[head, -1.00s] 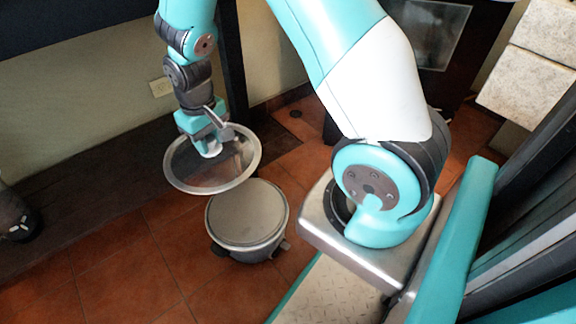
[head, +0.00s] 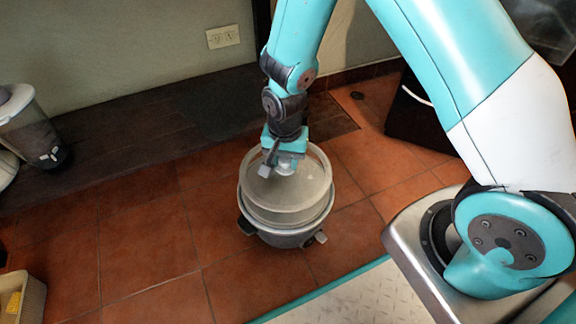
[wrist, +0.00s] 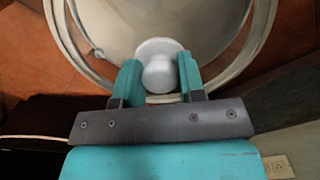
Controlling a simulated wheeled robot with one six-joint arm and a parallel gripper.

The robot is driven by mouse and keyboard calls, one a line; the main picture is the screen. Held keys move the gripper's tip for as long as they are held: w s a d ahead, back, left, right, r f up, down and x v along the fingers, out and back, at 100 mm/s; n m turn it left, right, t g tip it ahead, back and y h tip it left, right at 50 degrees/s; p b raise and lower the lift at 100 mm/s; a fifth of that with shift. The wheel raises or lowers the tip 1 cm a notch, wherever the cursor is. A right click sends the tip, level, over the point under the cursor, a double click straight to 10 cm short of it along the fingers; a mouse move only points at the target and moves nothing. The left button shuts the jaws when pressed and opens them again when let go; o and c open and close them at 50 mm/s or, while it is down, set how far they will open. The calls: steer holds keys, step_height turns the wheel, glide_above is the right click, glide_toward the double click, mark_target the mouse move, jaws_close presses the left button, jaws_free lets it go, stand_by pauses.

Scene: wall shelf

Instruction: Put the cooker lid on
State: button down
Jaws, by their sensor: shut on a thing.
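My gripper (head: 284,166) points down and is shut on the light knob of the round glass lid (head: 308,192). In the wrist view, the two teal fingers (wrist: 158,76) sit on either side of the white knob, with the clear lid (wrist: 130,28) beyond. The lid overlaps the cooker's opening and looks slightly offset toward the back. I cannot tell whether the lid touches the rim.
A blender-like appliance (head: 36,128) stands on the dark ledge (head: 150,130) at the left. A beige bin (head: 32,298) with something yellow is at the lower left. A power outlet (head: 223,37) is on the wall. The tiled floor left of the cooker is clear.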

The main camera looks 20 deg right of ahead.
mark_target(285, 172)
steer(key=shift+f+b, duration=2.3)
steer(key=shift+b, duration=0.35)
steer(key=shift+f, duration=0.1)
steer(key=shift+a+p, duration=0.1)
steer(key=shift+p, duration=0.8)
steer(key=shift+f, duration=0.5)
stand_by(0.4)
steer(key=c, duration=0.6)
jaws_free()
steer(key=shift+r, duration=0.1)
step_height(285, 172, up, 17)
steer(key=p, duration=0.9)
steer(key=shift+r, duration=0.15)
